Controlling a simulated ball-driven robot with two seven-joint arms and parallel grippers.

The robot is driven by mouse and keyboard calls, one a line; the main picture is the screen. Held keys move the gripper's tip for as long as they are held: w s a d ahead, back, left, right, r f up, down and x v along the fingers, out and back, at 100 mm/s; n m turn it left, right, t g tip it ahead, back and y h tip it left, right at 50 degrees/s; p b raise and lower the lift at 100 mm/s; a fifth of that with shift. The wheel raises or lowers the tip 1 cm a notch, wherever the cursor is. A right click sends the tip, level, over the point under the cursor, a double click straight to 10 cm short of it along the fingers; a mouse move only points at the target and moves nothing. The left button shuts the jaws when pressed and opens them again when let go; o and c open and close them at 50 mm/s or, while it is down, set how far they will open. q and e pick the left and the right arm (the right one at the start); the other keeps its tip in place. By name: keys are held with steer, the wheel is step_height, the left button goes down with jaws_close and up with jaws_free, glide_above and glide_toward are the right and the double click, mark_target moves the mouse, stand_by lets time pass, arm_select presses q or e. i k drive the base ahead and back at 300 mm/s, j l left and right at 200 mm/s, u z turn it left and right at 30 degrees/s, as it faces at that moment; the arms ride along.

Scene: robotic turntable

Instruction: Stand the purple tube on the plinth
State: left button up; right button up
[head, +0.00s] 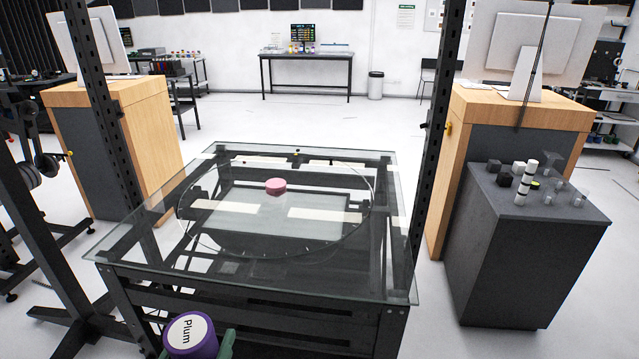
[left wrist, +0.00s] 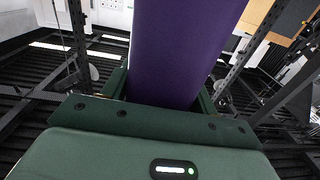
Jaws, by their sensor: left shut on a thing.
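The purple tube (head: 190,337) is at the bottom of the head view, below and in front of the table's near edge. Its white end is labelled "Plum". My left gripper (head: 226,345) is a green shape beside it, mostly cut off by the frame. In the left wrist view the purple tube (left wrist: 178,50) runs up between the green fingers of my left gripper (left wrist: 165,95), which is shut on it. A pink round block (head: 275,186), which may be the plinth, sits on the glass turntable (head: 240,235). My right gripper is not in view.
The glass table (head: 130,250) has dark uprights on its left and right sides. A dark grey cabinet (head: 520,260) with small blocks and a black-and-white striped post stands at the right. Wooden cabinets (head: 150,130) flank the table. The glass around the pink block is clear.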

mark_target(276, 182)
steer(key=i+j+z, duration=0.2)
steer(key=z, duration=0.2)
steer(key=i+j+z, duration=0.15)
steer(key=j+z, duration=0.25)
steer(key=i+j+z, duration=0.1)
steer(key=j+z, duration=0.3)
steer(key=i+j+z, duration=0.1)
steer(key=j, duration=0.4)
steer(key=i+j, duration=0.1)
steer(key=j, duration=0.45)
steer(key=i+j+z, duration=0.15)
steer(key=j, duration=0.35)
steer(key=k, duration=0.05)
